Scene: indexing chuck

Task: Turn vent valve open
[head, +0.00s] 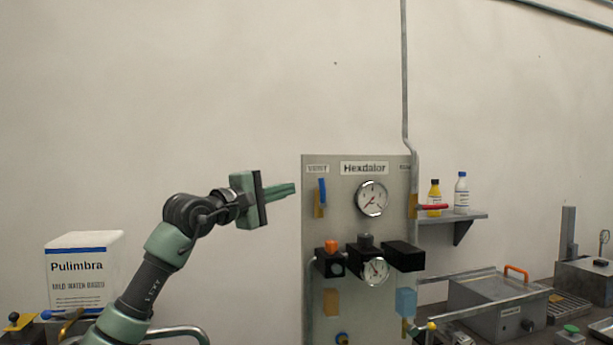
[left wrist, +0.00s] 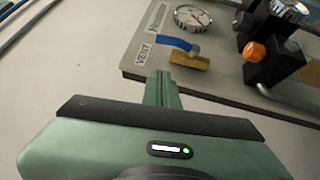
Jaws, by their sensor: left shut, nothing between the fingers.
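The vent valve has a blue lever (head: 322,190) on a brass body (head: 319,211), under the VENT label (head: 317,169) at the panel's upper left. In the head view the lever stands about upright, along the brass body. It also shows in the left wrist view as a blue lever (left wrist: 174,43) beside its brass body (left wrist: 189,61). My left gripper (head: 294,188) is shut and empty, just left of the panel edge and apart from the lever. Its closed fingers (left wrist: 161,88) point toward the valve in the left wrist view. My right gripper is not in view.
The grey panel (head: 312,240) carries gauges (head: 371,198), black blocks (head: 403,256) and an orange knob (head: 331,246). A white Pulimbra container (head: 82,270) stands left of my arm.

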